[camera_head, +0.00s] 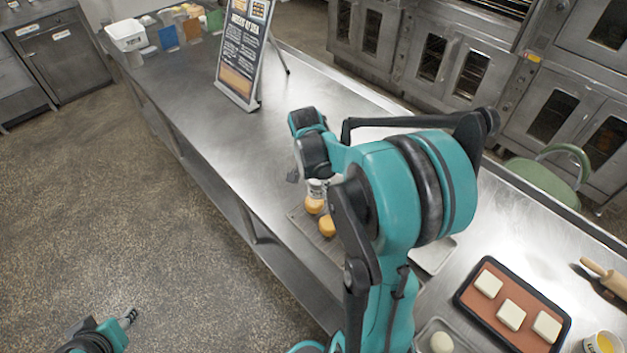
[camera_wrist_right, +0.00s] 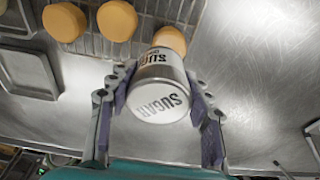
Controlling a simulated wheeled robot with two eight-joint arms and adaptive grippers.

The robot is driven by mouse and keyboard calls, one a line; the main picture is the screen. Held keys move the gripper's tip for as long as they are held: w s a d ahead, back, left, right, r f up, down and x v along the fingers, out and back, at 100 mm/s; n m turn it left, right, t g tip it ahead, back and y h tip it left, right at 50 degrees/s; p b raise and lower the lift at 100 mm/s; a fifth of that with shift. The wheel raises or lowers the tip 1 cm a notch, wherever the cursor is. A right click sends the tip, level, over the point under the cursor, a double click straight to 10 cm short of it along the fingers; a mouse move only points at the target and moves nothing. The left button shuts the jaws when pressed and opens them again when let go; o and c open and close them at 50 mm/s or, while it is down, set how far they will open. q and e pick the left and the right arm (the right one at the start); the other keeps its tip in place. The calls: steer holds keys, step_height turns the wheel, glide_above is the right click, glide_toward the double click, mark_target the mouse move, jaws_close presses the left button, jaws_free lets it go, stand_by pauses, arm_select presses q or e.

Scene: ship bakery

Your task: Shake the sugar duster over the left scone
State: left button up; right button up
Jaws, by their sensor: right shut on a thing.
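The sugar duster (camera_wrist_right: 160,88) is a silver can marked SUGAR, held between the fingers of my right gripper (camera_wrist_right: 163,98). In the head view the duster (camera_head: 317,188) shows in part beside the wrist, above the scones' end of the rack. Three round golden scones show in the wrist view: one (camera_wrist_right: 64,22), a middle one (camera_wrist_right: 117,20) and one (camera_wrist_right: 170,40) partly covered by the duster. The head view shows two, one (camera_head: 314,205) close below the duster and one (camera_head: 327,226); my arm hides the rest. My left gripper (camera_head: 130,317) is low over the floor, away from the counter.
The scones lie on a wire rack tray (camera_head: 298,217) on the steel counter. A tray of white squares (camera_head: 462,297), a rolling pin (camera_head: 606,277) and a yellow-filled cup (camera_head: 603,343) stand at right. A menu sign (camera_head: 240,60) stands farther back. Counter between sign and rack is clear.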

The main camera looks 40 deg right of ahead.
steer(key=shift+w+a+f, duration=0.1)
steer(key=shift+w, duration=1.25)
steer(key=shift+s, duration=0.15)
steer(key=shift+r, duration=0.25)
steer(key=shift+r, duration=0.2)
steer(key=shift+s+r+p, duration=0.3)
steer(key=shift+r+p, duration=0.3)
steer(key=shift+r, duration=0.1)
steer(key=shift+s+r+p, duration=0.25)
steer(key=shift+r+p, duration=0.35)
steer(key=shift+r, duration=0.1)
